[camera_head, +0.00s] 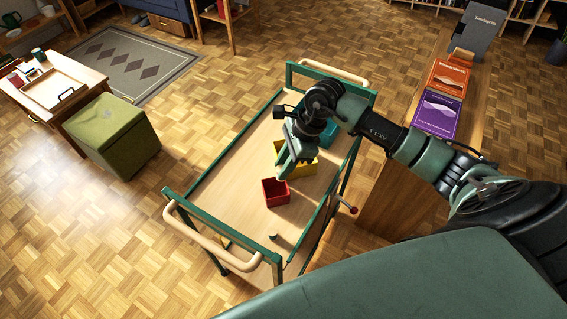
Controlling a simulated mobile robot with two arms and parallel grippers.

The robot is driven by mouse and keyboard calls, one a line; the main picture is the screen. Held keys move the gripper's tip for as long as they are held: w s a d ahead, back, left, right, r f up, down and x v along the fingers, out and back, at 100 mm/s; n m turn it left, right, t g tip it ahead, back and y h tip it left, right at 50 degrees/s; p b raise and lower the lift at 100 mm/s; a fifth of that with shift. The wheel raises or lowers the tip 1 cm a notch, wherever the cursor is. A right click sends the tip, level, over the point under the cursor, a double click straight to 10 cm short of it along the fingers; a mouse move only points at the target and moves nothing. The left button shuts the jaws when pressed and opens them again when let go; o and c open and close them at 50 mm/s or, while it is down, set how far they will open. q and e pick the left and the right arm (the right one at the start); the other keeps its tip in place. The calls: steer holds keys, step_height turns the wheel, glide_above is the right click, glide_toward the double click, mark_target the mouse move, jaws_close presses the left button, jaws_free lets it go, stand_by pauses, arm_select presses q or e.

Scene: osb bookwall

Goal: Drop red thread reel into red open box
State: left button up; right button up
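The red open box (276,193) stands on the wooden top of a green-framed trolley (228,188), near its middle. My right gripper (284,172) reaches in from the right and points down, just behind and above the red box. It partly covers a yellow open box (306,165) behind the red one. Its fingers are seen edge-on, so I cannot tell whether they are open or hold anything. I cannot make out a red thread reel; it may be hidden by the gripper or inside the box. My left gripper is not in view.
A teal box (329,137) stands behind the yellow one. A small dark object (272,237) lies near the trolley's front. A red knob (353,210) sticks out at the trolley's right side. A wooden bench with an orange book (448,78) and a purple book (436,115) is at right.

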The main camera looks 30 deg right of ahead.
steer(key=o, duration=0.5)
steer(key=b+v, duration=0.2)
steer(key=v, duration=0.5)
steer(key=shift+r, duration=0.35)
steer(key=shift+s+d, duration=0.1)
steer(key=shift+s, duration=0.05)
